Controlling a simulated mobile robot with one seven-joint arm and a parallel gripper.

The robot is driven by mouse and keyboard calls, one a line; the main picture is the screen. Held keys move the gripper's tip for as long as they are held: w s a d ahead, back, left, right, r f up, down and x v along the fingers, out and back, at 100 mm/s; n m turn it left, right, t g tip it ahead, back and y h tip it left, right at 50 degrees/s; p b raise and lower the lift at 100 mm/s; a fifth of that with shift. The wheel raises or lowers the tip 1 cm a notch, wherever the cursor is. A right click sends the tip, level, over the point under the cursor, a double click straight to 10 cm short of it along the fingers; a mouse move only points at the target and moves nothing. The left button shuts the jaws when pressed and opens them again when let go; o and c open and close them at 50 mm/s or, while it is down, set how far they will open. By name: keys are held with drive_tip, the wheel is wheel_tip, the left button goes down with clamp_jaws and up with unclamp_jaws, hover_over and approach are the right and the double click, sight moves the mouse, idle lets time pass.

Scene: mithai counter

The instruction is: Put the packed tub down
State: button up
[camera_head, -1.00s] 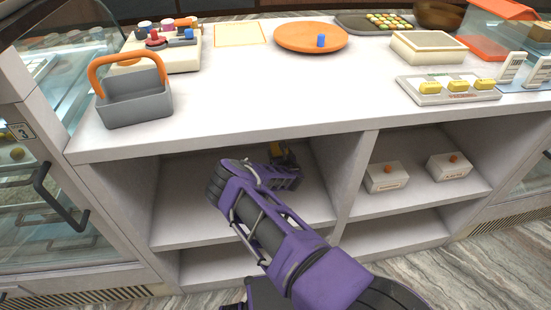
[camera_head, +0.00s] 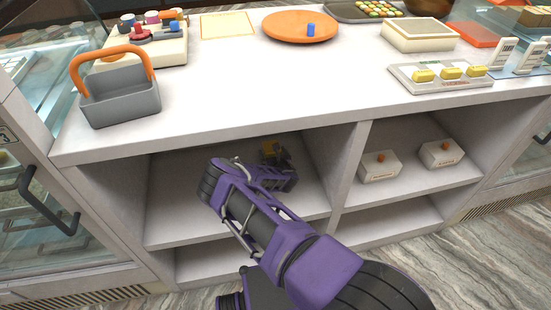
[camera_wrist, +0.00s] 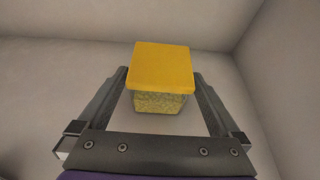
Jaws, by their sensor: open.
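The packed tub (camera_wrist: 162,70) has a yellow lid and a clear body with yellowish contents. In the wrist view it stands upright between the fingers of my gripper (camera_wrist: 160,84), which is open. Small gaps seem to show beside the tub; whether a finger touches it I cannot tell. In the head view a bit of the yellow tub (camera_head: 269,148) shows beyond my dark gripper (camera_head: 277,158), inside the left bay of the counter's upper shelf (camera_head: 180,215). My purple arm hides part of that bay.
Shelf walls enclose the bay, with a divider (camera_head: 345,165) on its right. On the counter top are a grey basket (camera_head: 120,97), an orange round board (camera_head: 290,30) and a tray of yellow pieces (camera_head: 440,77).

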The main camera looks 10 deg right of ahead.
drive_tip(key=p+v, duration=0.1)
drive_tip(key=v, duration=1)
drive_tip(key=shift+p, duration=0.4)
drive_tip(key=shift+r, duration=0.1)
